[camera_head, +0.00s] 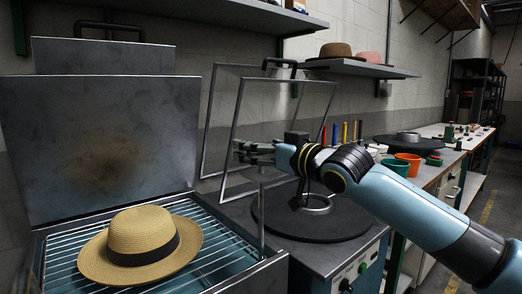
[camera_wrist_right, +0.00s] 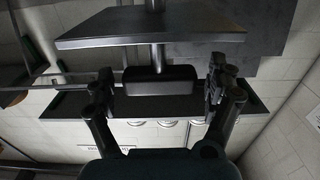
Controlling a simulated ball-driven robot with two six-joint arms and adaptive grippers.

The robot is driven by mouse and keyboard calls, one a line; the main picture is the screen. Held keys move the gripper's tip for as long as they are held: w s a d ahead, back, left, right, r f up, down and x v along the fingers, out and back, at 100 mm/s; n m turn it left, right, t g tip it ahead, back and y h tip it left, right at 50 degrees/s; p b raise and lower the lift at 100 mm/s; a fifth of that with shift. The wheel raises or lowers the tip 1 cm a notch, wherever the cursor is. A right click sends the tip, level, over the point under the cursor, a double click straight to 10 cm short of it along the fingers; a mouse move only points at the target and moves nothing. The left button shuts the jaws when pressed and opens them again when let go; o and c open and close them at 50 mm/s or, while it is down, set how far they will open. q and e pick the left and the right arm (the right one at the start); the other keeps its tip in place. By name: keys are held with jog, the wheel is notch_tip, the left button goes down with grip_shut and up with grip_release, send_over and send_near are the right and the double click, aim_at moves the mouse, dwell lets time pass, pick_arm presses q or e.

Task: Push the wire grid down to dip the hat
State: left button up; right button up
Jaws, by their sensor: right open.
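A tan straw hat (camera_head: 140,243) with a dark band lies brim-down on the wire grid (camera_head: 67,272), which is set in a metal basin at the lower left. A thin upright metal rod (camera_head: 262,215) rises at the right side of the basin toward my right gripper (camera_head: 254,152). The right gripper is open, above and right of the hat and apart from it. In the right wrist view, a dark block-like handle (camera_wrist_right: 160,82) on a metal stem shows between the spread fingers of my right gripper (camera_wrist_right: 160,88); I cannot tell whether they touch it. My left gripper is out of view.
A raised metal lid (camera_head: 95,150) stands behind the basin. Thin metal frames (camera_head: 236,125) rise beside my right gripper. A round dark plate (camera_head: 285,222) lies on the machine below my right arm. Green (camera_head: 394,167) and orange (camera_head: 409,164) pots stand at the right.

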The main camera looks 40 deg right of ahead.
aim_at(263, 230)
jog(key=c, duration=1.7)
notch_tip(263, 230, down, 20)
jog(key=b, duration=1)
jog(key=shift+s+f+b, duration=0.1)
jog(key=shift+f+b, duration=0.05)
jog(key=shift+b, duration=0.2)
jog(key=o, duration=1.4)
jog(key=shift+f, duration=0.1)
jog(key=o, duration=0.3)
jog(key=shift+r, duration=0.2)
